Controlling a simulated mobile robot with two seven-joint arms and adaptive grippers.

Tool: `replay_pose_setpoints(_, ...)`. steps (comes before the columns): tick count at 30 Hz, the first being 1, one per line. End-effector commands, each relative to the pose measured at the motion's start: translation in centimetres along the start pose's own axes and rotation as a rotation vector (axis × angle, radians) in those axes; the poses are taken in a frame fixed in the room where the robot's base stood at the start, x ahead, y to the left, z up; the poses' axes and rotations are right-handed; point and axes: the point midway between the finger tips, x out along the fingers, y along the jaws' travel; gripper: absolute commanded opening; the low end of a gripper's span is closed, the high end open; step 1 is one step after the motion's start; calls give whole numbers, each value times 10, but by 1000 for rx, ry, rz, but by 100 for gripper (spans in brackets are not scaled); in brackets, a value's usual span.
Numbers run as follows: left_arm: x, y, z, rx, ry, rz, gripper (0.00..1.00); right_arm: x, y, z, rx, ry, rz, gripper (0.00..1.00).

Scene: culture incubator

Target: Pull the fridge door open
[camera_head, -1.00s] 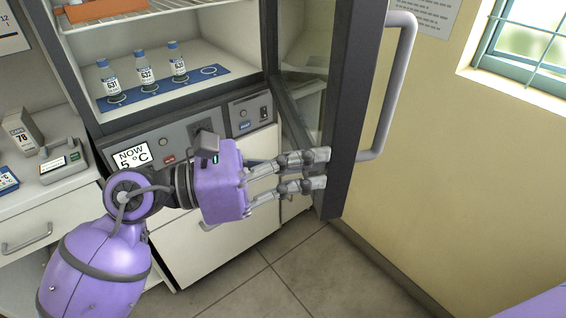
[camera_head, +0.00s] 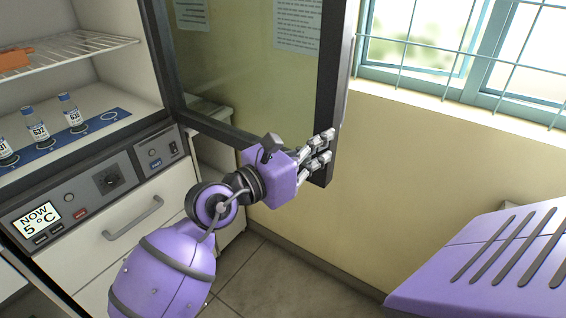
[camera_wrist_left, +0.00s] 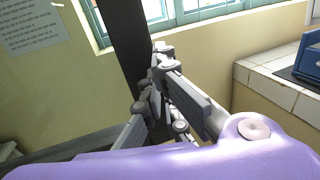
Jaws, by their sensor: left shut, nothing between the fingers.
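The fridge door (camera_head: 240,75) is a glass panel in a dark frame and stands wide open, swung to the right of the fridge (camera_head: 130,170). My left gripper (camera_head: 326,150) is shut and empty at the lower part of the door's dark outer edge. In the left wrist view its fingers (camera_wrist_left: 160,90) lie close against the dark door frame (camera_wrist_left: 130,50); whether they touch it I cannot tell. The door's grey handle is mostly hidden behind the frame in the head view. My right gripper is not in view.
Bottles (camera_head: 72,112) stand on a blue mat (camera_head: 100,128) inside the fridge, under a wire shelf (camera_head: 75,48). A drawer (camera_head: 135,215) is below the control panel. A yellow wall and a barred window (camera_head: 450,50) are on the right. The floor (camera_head: 245,280) below the door shows clear.

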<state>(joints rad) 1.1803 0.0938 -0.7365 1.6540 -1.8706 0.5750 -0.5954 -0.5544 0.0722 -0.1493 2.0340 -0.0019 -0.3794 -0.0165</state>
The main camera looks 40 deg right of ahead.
Motion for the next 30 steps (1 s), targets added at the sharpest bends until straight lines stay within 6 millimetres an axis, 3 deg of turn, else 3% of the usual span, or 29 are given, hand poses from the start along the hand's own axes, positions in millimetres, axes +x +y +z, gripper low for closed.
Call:
replay_pose_setpoints(1, 19, 2, 0, -2, 0, 4, 0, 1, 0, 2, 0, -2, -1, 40)
replay_pose_setpoints(6, 67, 13, -5, -5, 2, 2, 0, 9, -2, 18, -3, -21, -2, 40)
replay_pose_setpoints(13, 112, 26, -6, -6, 2, 2, 0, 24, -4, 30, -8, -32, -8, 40)
replay_pose_setpoints(21, 138, 38, -4, -5, 2, 3, 0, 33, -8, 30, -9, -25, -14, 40)
replay_pose_setpoints(30, 144, 40, -2, -4, 1, 3, 0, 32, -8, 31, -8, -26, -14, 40)
